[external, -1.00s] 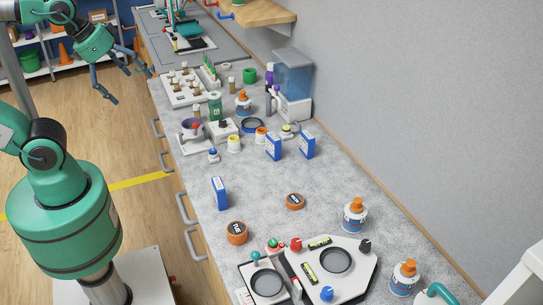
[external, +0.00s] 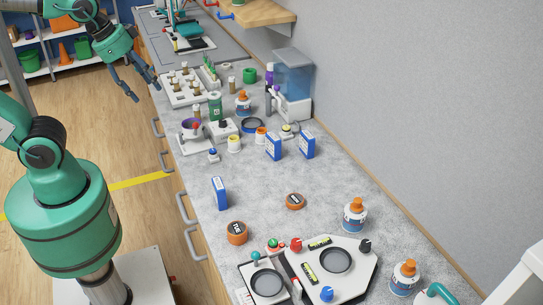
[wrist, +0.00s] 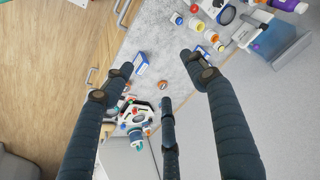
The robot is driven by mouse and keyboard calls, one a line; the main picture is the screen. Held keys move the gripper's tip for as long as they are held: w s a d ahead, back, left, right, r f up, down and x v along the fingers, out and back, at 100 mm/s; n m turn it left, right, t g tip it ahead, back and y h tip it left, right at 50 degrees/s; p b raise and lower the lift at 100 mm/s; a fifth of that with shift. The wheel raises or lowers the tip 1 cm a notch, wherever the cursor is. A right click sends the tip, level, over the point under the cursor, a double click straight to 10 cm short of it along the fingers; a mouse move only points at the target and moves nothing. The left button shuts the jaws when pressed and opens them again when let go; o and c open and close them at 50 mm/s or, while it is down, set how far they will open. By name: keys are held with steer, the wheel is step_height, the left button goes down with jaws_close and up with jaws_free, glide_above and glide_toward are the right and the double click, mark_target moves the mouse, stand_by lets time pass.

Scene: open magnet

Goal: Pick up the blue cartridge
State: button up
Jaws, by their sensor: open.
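Three blue-and-white boxes that look like cartridges stand upright on the grey counter (external: 262,205). One blue cartridge (external: 219,193) stands alone near the front edge. A second (external: 273,147) and a third (external: 307,144) stand side by side further back. In the wrist view, the lone blue cartridge (wrist: 140,62) is just beyond the left fingertip, and another (wrist: 202,51) is partly hidden by the right finger. My gripper (external: 143,90) is open and empty, high beside the counter's far left edge, well away from the boxes. Its spread fingers (wrist: 160,74) frame the counter from above.
Two orange tins (external: 237,233) (external: 295,201) lie near the lone box. A white hotplate device (external: 335,285) and glue-like bottles (external: 355,215) stand at the near end. Cups, a scale and a blue-tank machine (external: 293,85) crowd the back. The counter's middle is mostly clear.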

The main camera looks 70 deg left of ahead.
steer(key=w+d+f+m+g+p, duration=0.2)
steer(key=w+d+f+m, duration=0.5)
steer(key=w, duration=0.2)
steer(key=m+g+p, duration=0.2)
steer(key=m+g, duration=0.1)
steer(key=m, duration=0.6)
glide_above(216, 186)
step_height(216, 186, down, 14)
steer(key=shift+r, duration=0.1)
steer(key=shift+f+b, duration=0.7)
steer(key=shift+f, duration=3.65)
steer(key=shift+w+f+b, duration=0.1)
steer(key=shift+f+b, duration=0.3)
steer(key=shift+f, duration=2.2)
